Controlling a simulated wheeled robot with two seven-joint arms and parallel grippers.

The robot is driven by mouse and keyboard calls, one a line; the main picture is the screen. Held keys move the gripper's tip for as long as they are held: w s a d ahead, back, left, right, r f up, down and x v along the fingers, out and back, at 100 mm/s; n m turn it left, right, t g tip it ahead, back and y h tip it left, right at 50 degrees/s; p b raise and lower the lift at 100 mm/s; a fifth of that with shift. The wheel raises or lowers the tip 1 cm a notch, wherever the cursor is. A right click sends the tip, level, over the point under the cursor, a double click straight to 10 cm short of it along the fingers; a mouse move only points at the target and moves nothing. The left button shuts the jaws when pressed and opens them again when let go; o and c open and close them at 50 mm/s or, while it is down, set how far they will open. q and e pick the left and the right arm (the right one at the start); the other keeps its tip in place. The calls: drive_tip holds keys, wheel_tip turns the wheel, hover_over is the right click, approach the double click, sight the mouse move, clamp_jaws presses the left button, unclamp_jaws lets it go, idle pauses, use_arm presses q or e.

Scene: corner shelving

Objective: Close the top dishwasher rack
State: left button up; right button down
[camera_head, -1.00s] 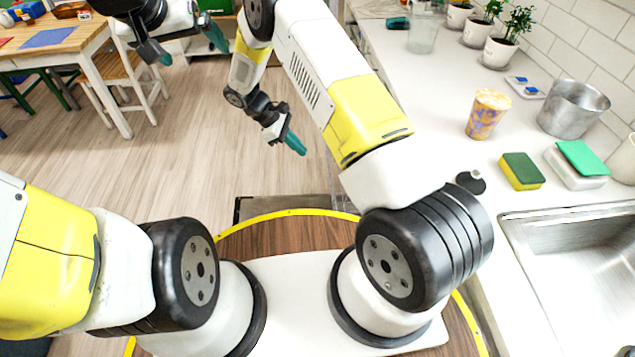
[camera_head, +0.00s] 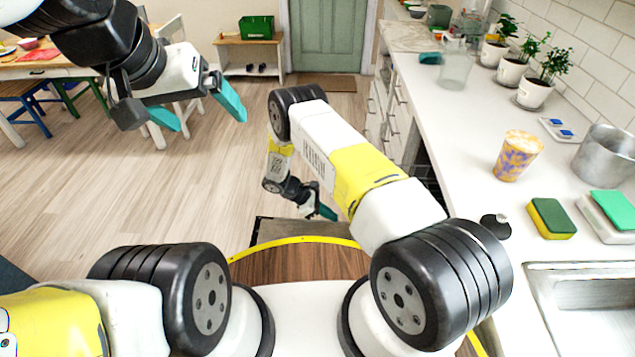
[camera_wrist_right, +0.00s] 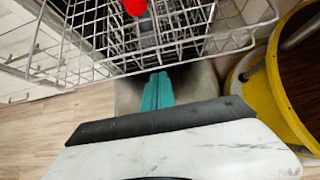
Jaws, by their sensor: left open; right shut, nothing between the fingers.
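A white wire dishwasher rack (camera_wrist_right: 245,37) runs across the top of the right wrist view, pulled out, with a red item (camera_wrist_right: 134,6) at the top edge. In the head view a dark piece of rack (camera_head: 425,172) shows beside the counter, mostly hidden by my right arm. My right gripper (camera_head: 326,212) is low in front of the counter. Its teal fingers (camera_wrist_right: 157,91) are shut and empty, just by the rack's near edge; contact cannot be told. My left gripper (camera_head: 197,108) is open and empty, raised over the floor at upper left.
A grey panel (camera_head: 283,231), perhaps the dishwasher's open door, lies below my right gripper. The counter (camera_head: 450,120) holds a patterned cup (camera_head: 518,157), a metal pot (camera_head: 606,156), sponge (camera_head: 551,219) and plants. The floor (camera_head: 190,190) at left is free.

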drive_tip(key=d, duration=0.4)
drive_tip(key=shift+s+d+f, duration=0.25)
drive_tip(key=shift+d+f, duration=0.15)
drive_tip(key=s+d, duration=0.1)
drive_tip(key=d, duration=0.9)
drive_tip(key=s+d, duration=0.1)
drive_tip(key=d, duration=0.9)
drive_tip(key=s+d, duration=0.1)
drive_tip(key=d, duration=0.9)
drive_tip(key=shift+s, duration=0.2)
drive_tip(key=shift+d, duration=0.3)
drive_tip(key=shift+s+d+r, duration=0.1)
drive_tip(key=shift+d, duration=0.05)
